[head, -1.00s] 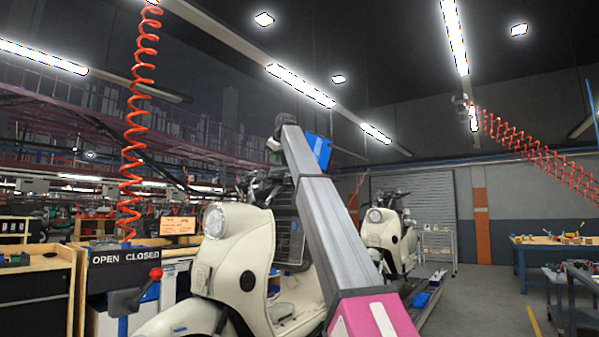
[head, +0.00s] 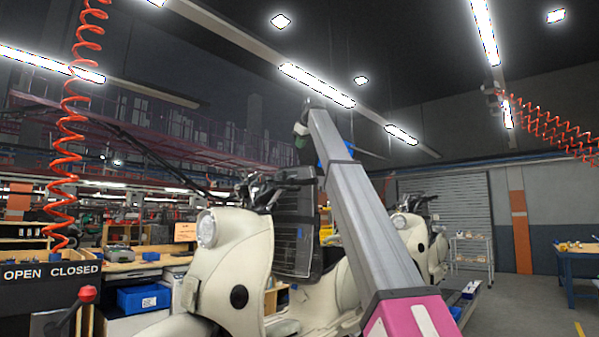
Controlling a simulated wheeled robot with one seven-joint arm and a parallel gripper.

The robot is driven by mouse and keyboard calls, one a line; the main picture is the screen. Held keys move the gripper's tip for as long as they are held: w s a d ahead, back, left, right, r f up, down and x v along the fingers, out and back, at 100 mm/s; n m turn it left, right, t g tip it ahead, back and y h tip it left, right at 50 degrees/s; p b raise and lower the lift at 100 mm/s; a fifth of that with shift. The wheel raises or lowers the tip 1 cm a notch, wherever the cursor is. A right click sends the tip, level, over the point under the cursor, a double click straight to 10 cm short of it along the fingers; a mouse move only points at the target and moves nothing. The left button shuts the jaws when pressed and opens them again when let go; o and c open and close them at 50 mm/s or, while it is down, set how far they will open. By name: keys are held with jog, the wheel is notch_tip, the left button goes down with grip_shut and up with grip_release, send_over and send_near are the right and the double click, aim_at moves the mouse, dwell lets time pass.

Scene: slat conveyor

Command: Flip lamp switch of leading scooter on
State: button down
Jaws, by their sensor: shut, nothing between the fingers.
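A cream scooter (head: 245,262) stands close in front of me, its round headlamp (head: 207,230) facing left. Its dark handlebar (head: 268,188) with levers and grips shows at the top. A lamp switch cannot be made out on it. A second cream scooter (head: 412,228) stands farther back to the right, partly hidden by my arm. Both face left, so the near one is at the front of the two. My arm rises across the near scooter's rear; my gripper is not to be seen.
A dark OPEN CLOSED sign (head: 52,270) with a red-knobbed lever (head: 87,294) stands at the lower left. A red coiled hose (head: 72,125) hangs above it. Benches and a blue bin (head: 143,298) lie behind. Floor at the right is open before a blue-legged table (head: 578,268).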

jog(key=x, duration=1)
jog(key=shift+w+f, duration=0.2)
jog(key=shift+w+d+f, duration=0.1)
jog(key=shift+d+f, duration=0.1)
jog(key=shift+f, duration=0.35)
jog(key=shift+w+d+f, duration=0.1)
jog(key=shift+d+f, duration=0.15)
jog(key=shift+f, duration=0.3)
jog(key=shift+w+d+f, duration=0.15)
jog(key=shift+w+f, duration=0.05)
jog(key=shift+f, duration=0.35)
jog(key=shift+w+d+f+m+g+y, duration=0.3)
jog(key=shift+d+f+g, duration=0.05)
jog(key=shift+g, duration=0.05)
jog(key=shift+s+a, duration=0.1)
jog(key=shift+a, duration=0.05)
jog(key=shift+s+a, duration=0.1)
jog(key=shift+s, duration=0.05)
